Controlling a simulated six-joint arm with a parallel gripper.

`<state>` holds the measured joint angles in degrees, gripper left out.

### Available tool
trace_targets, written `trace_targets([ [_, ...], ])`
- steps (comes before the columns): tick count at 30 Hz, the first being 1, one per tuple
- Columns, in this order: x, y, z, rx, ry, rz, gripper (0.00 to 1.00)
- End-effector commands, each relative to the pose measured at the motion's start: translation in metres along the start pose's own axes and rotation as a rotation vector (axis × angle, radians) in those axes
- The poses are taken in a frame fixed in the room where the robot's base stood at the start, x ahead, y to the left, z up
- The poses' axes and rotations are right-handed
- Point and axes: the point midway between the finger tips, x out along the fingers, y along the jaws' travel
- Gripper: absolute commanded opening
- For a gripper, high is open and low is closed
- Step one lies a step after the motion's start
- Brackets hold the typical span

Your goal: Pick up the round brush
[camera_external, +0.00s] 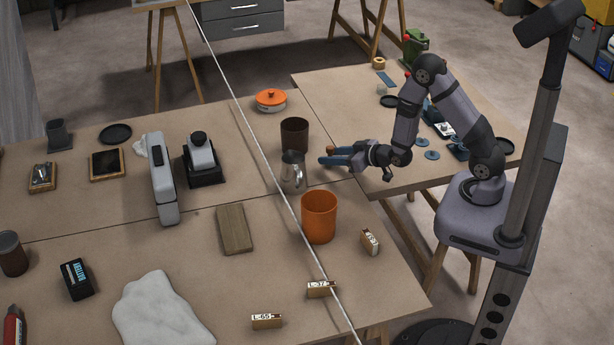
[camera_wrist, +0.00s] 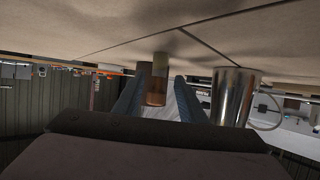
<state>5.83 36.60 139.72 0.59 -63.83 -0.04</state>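In the wrist view a slim upright object, tan at one end and copper-brown at the other, seems to be the round brush (camera_wrist: 156,88). It shows between the two blue fingers of my gripper (camera_wrist: 160,90), with a gap visible beside it. In the external view my gripper (camera_external: 334,155) points left, low over the back right of the long table; its two blue fingers look apart. The brush is mostly hidden by the fingers there. I cannot tell whether a finger touches it.
A metal pitcher (camera_external: 292,172) stands close to the left of my gripper and also shows in the wrist view (camera_wrist: 232,96). A dark brown cup (camera_external: 294,134) stands behind it. An orange cup (camera_external: 319,217) stands in front.

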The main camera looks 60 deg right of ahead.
Motion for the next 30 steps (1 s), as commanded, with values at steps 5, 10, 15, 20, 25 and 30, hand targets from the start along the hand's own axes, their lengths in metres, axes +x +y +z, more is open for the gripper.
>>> trace_targets([
  [5, 0.013, 0.001, 0.000, 0.000, 0.000, 0.000, 0.37],
  [10, 0.032, 0.003, 0.001, 0.000, -0.001, 0.000, 0.37],
  [15, 0.047, 0.003, 0.002, 0.000, -0.001, 0.000, 0.37],
  [20, 0.051, 0.003, 0.002, 0.000, 0.000, 0.000, 0.37],
  [25, 0.051, 0.003, 0.002, 0.000, 0.000, 0.000, 0.37],
  [30, 0.051, 0.003, 0.002, 0.000, 0.000, 0.000, 0.00],
])
